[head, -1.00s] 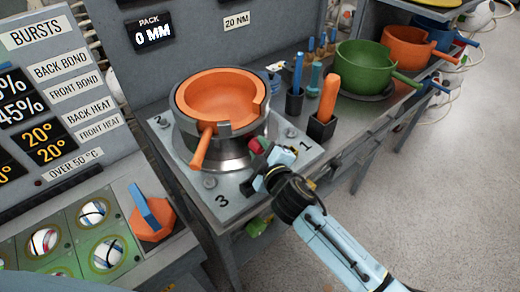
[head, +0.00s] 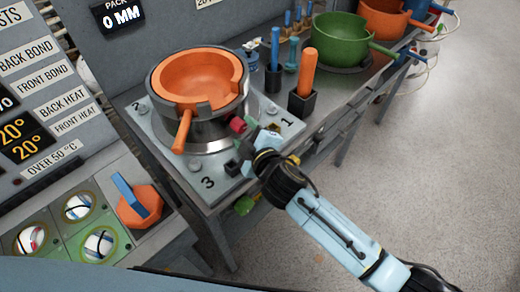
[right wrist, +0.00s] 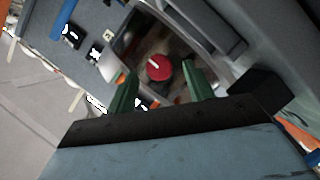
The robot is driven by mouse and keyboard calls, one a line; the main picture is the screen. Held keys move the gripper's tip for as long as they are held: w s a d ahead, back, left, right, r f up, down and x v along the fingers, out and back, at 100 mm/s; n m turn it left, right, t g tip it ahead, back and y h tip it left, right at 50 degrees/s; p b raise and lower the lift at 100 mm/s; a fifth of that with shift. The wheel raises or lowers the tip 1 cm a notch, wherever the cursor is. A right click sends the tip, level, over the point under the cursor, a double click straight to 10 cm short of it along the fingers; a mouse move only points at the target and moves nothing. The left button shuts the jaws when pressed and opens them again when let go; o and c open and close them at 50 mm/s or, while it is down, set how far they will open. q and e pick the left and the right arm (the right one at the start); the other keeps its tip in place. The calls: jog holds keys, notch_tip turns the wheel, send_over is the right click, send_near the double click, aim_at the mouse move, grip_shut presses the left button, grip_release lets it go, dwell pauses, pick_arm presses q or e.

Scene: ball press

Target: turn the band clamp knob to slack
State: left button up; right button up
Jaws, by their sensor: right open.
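The band clamp is a metal ring around an orange pot (head: 205,75) on a grey plate marked 1, 2 and 3. Its red round knob (head: 238,125) sits at the ring's front right, facing my right gripper (head: 248,145). In the right wrist view the red knob (right wrist: 159,68) has a pale line on its face. It lies between the two green fingers of my right gripper (right wrist: 160,80), with gaps visible on both sides. That gripper is open and holds nothing. Whether the fingertips reach the knob's depth is unclear. My left gripper is out of view.
An orange handle (head: 183,132) projects from the pot at the front. An orange rod in a black holder (head: 302,105) stands to the right, with a green pan (head: 340,40) behind. An orange knob with a blue bar (head: 138,203) is on the left panel.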

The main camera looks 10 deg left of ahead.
jog(key=v, duration=1.1)
jog(key=shift+w+f, duration=0.1)
